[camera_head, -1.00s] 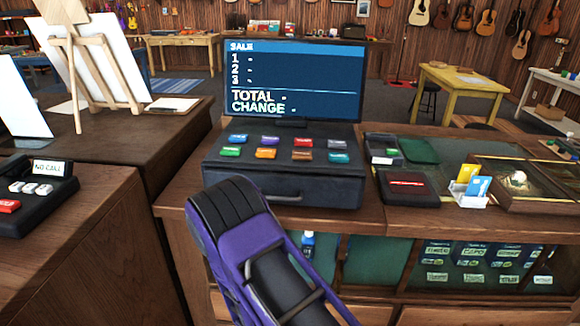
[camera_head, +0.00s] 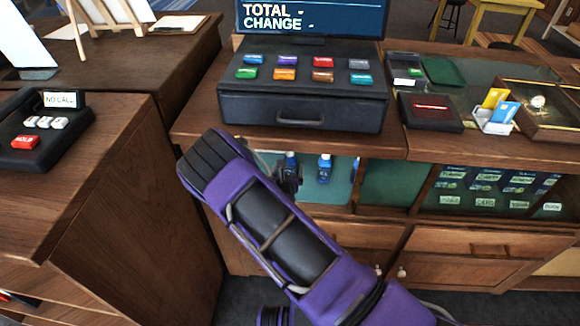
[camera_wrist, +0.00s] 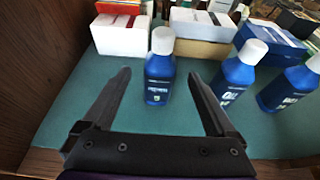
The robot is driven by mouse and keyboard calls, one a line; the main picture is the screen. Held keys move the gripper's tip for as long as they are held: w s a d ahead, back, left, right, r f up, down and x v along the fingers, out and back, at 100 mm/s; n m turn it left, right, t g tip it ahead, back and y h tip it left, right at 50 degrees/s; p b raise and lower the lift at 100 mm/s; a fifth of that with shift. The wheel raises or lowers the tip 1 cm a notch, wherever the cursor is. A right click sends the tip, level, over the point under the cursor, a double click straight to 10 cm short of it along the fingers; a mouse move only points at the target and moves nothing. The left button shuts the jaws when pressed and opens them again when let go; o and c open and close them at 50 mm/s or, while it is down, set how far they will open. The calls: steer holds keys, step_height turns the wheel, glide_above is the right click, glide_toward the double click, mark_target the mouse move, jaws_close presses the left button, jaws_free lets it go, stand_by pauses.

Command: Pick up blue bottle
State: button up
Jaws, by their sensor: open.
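Several blue bottles with white caps stand on a teal shelf in the wrist view. One blue bottle (camera_wrist: 159,72) stands upright just beyond and between the open fingers of my gripper (camera_wrist: 160,80), with nothing held. A second blue bottle (camera_wrist: 239,72) stands to the right of the right finger, and a third blue bottle (camera_wrist: 289,85) is at the right edge. In the head view two blue bottles show on the shelf under the counter, one at the left (camera_head: 291,166) and one at the right (camera_head: 324,168). My arm hides much of the gripper there.
White and coloured boxes (camera_wrist: 120,36) stand behind the bottles. A wooden side wall (camera_wrist: 40,60) bounds the shelf at left. The counter top (camera_head: 480,148) overhangs the shelf. A cash register (camera_head: 303,100) sits on it.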

steer(key=b+x, duration=0.1)
steer(key=x, duration=0.7)
steer(key=shift+w+f, duration=0.1)
steer(key=shift+w, duration=0.25)
steer(key=shift+c, duration=0.2)
jaws_close()
